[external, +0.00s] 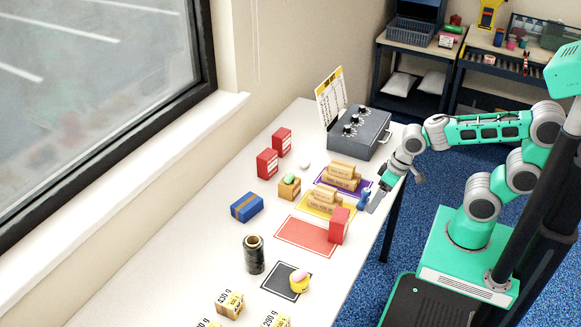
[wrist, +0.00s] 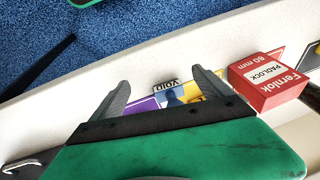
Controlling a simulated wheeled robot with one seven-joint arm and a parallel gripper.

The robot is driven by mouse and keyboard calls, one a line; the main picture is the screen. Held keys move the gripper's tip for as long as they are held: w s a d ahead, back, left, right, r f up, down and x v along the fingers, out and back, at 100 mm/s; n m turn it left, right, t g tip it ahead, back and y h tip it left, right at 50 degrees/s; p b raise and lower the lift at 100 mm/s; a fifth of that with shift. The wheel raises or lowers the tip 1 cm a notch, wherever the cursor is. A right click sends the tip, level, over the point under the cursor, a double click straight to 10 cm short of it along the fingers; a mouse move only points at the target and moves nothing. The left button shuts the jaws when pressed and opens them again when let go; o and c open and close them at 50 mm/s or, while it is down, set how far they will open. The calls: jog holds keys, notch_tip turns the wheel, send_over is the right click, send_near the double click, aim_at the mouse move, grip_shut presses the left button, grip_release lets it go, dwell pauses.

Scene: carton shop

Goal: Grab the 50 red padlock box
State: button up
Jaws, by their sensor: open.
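Three red boxes stand on the white table in the external view. Two, a rear one (external: 282,140) and a nearer one (external: 267,163), stand on the window side. The third red box (external: 339,226) stands at the right edge of the red mat (external: 300,237). In the wrist view a red Fernlok padlock box (wrist: 268,82) is right of my fingers, its label seeming to read 60 mm. I cannot read the labels of the other two. My gripper (external: 374,202), also in the wrist view (wrist: 160,77), is open and apart from the red boxes, over the table's front edge.
A small blue item (external: 363,198) is by my gripper. Wooden-looking blocks (external: 325,203) lie on the yellow and purple mats. A grey dial box (external: 358,133), blue box (external: 246,207) and dark roll (external: 253,255) stand on the table.

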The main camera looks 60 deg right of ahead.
jog(key=w+a+r+n+t+y, duration=0.1)
jog(key=w+r+t, duration=0.1)
jog(key=w+r, duration=0.35)
jog(key=w+r+n+t, duration=0.1)
jog(key=w+r+t, duration=0.1)
jog(key=w, duration=0.6)
jog(key=m+t+h, duration=0.1)
jog(key=t+h, duration=0.2)
jog(key=t, duration=0.3)
send_near(282, 133)
jog(key=x, duration=0.3)
jog(key=shift+t, duration=0.3)
jog(key=x, duration=0.7)
jog(key=shift+w+d+f, duration=0.15)
jog(key=shift+w+f, duration=0.05)
jog(key=shift+f, duration=0.1)
jog(key=shift+r, duration=0.1)
jog(key=c, duration=1.7)
